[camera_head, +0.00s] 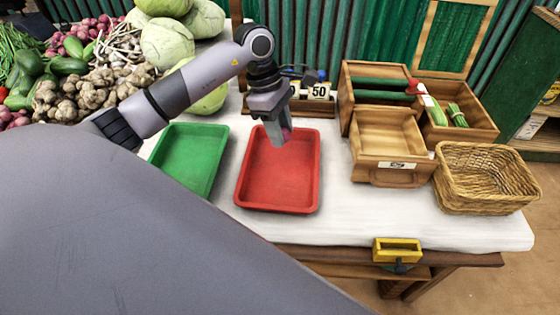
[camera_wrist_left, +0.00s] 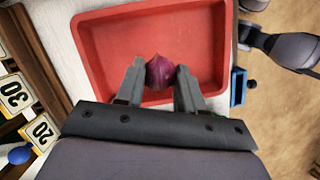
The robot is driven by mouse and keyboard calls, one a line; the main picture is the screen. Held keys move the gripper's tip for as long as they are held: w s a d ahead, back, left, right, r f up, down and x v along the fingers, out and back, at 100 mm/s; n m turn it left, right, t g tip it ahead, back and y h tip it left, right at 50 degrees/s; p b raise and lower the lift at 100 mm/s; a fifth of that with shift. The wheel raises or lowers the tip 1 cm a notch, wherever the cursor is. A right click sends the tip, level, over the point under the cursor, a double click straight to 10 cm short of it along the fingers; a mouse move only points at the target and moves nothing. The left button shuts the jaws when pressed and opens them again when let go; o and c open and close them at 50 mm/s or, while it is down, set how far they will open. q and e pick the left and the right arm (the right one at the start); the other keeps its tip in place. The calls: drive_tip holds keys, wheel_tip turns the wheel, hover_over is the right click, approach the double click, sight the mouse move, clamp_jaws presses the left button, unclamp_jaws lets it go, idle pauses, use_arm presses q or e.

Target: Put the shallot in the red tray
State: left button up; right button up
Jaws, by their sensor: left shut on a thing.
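The shallot (camera_wrist_left: 160,72) is small, purple-red and shiny, held between the two fingers of my left gripper (camera_wrist_left: 158,80). In the head view, my left gripper (camera_head: 279,136) points down over the back part of the red tray, with a bit of the shallot (camera_head: 287,133) showing at its tips. The red tray (camera_head: 272,188) lies on the white cloth and looks empty. It fills much of the left wrist view (camera_wrist_left: 205,40) behind the shallot. The shallot appears above the tray floor; the exact gap is hard to tell. My right gripper is not seen.
A green tray (camera_head: 190,155) lies just left of the red one. To the right stand a wooden box with an open drawer (camera_head: 385,150) and a wicker basket (camera_head: 487,178). A "50" sign (camera_head: 319,91) stands behind. Cabbages and other vegetables fill the back left.

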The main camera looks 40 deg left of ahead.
sight(284, 173)
use_arm(q)
wheel_tip(284, 173, down, 11)
idle(0.4)
drive_tip(key=shift+f, duration=0.2)
drive_tip(key=o, duration=1)
drive_tip(key=shift+r, duration=0.2)
drive_tip(key=v, duration=1.2)
